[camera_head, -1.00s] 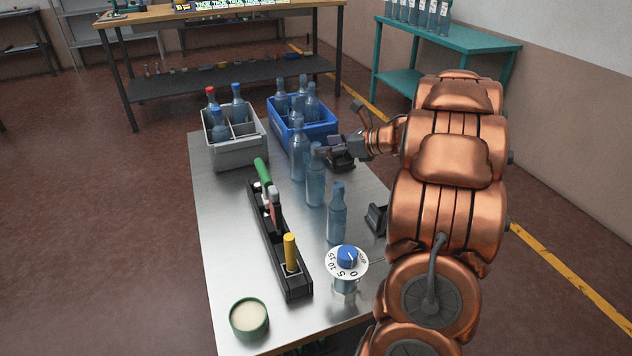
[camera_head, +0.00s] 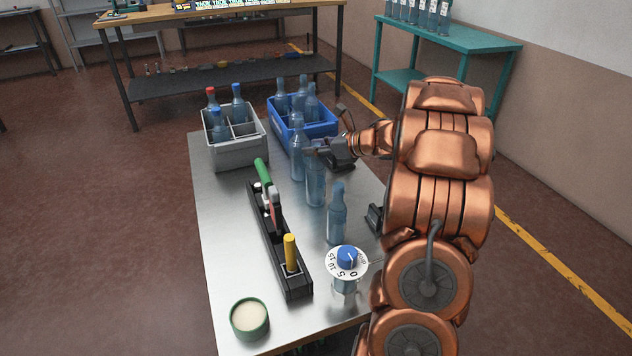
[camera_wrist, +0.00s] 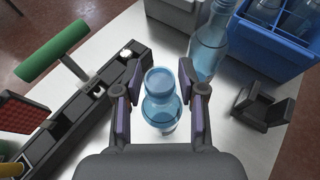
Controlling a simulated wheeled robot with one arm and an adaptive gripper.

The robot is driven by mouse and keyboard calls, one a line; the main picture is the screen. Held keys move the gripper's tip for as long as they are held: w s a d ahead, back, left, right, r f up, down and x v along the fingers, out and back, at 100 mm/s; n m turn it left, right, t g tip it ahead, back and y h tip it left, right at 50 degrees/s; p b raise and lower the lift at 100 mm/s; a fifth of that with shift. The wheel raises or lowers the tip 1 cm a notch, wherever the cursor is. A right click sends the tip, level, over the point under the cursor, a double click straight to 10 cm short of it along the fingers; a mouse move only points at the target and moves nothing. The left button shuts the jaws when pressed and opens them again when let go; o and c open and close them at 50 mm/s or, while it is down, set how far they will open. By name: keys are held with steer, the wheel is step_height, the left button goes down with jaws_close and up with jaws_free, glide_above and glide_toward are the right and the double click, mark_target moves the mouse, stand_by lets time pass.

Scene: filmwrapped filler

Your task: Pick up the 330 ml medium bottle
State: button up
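Three clear blue bottles stand upright in a row on the steel table: a back bottle (camera_head: 298,156), a middle bottle (camera_head: 315,186) and a front bottle (camera_head: 337,216). No size marking is readable. My gripper (camera_head: 318,151) is at the top of the middle bottle. In the wrist view, my gripper (camera_wrist: 160,88) is open, with one finger on each side of the middle bottle (camera_wrist: 161,105) and small gaps beside its top. The back bottle (camera_wrist: 209,46) stands just beyond the right finger.
A grey crate (camera_head: 238,152) and a blue crate (camera_head: 312,134), both holding bottles, stand at the table's back. A black tool rack (camera_head: 278,240) runs along the left. A blue-knobbed dial (camera_head: 347,262) and a green-rimmed round tin (camera_head: 249,318) are in front.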

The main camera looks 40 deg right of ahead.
steer(key=c, duration=0.7)
jaws_close()
steer(key=shift+r, duration=0.1)
